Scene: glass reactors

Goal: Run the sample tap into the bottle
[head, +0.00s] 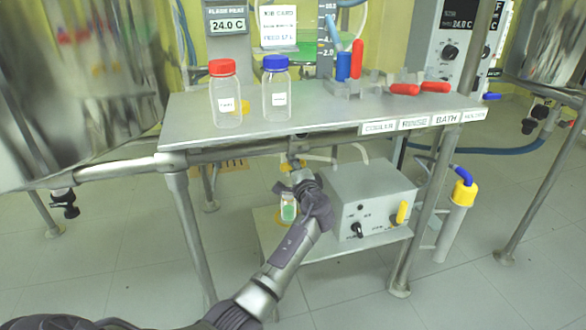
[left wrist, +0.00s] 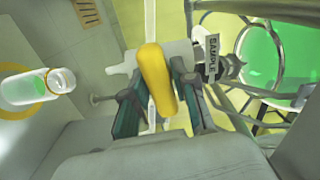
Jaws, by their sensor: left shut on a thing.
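The sample tap has a yellow handle, seen in the left wrist view (left wrist: 155,78) between my fingers and under the bench in the head view (head: 292,164). A tag reading SAMPLE (left wrist: 211,57) hangs beside the tap. My left gripper (head: 304,184) is shut on the yellow handle; its dark fingers (left wrist: 157,108) sit on either side of it. The small open bottle (head: 288,209) stands on the low shelf below the tap, with green in it. It also shows at the left of the left wrist view (left wrist: 25,88). My right gripper is out of view.
On the bench (head: 330,119) stand a red-capped bottle (head: 226,95) and a blue-capped bottle (head: 276,92). A grey control box (head: 372,203) is on the low shelf (head: 292,252), close right of my gripper. Bench legs flank the space.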

